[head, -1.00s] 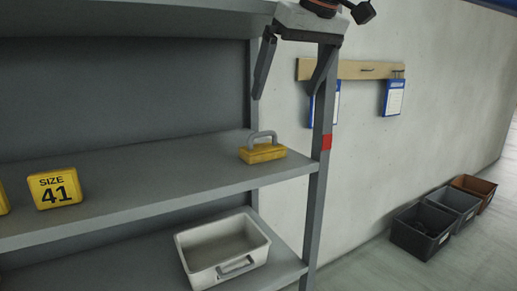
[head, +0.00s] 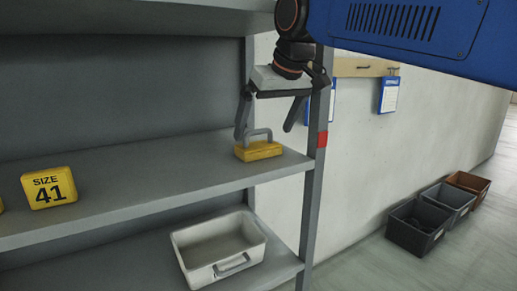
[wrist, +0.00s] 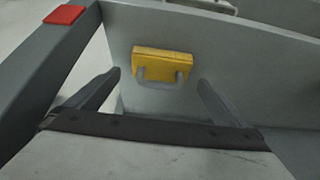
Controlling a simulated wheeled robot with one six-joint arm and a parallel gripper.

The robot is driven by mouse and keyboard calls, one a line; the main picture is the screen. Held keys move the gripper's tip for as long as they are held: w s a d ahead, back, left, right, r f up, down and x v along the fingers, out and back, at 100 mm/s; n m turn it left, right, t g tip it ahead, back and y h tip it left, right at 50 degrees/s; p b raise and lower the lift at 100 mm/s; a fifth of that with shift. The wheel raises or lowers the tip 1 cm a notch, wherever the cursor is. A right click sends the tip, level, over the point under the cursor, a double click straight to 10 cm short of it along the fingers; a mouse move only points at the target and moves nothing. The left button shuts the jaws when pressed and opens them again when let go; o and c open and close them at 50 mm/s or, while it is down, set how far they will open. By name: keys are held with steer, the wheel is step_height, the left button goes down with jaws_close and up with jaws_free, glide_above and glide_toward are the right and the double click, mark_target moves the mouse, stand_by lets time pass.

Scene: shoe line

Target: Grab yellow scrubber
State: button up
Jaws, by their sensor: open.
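The yellow scrubber (head: 259,151) sits upright on the middle shelf (head: 150,183), near its right end, with its grey handle on top. It also shows in the wrist view (wrist: 162,63), between and beyond the two fingers. My gripper (head: 265,131) is open and empty, pointing down over the scrubber. In the head view one finger is at the left of the handle and the other is to its right, higher in the picture. I cannot tell whether either finger touches the scrubber. In the wrist view my gripper (wrist: 160,92) has its fingers spread wider than the scrubber.
The shelf's grey post (head: 315,165) with a red band stands close at the right of the scrubber. A yellow "SIZE 41" block (head: 49,187) is at the left on the same shelf. A white bin (head: 220,245) is on the lower shelf. Dark and brown crates (head: 420,225) lie on the floor.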

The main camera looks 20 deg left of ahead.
mark_target(258, 144)
steer(key=x, duration=0.5)
steer(key=shift+c, duration=0.3)
steer(key=c, duration=0.9)
steer(key=shift+r, duration=0.1)
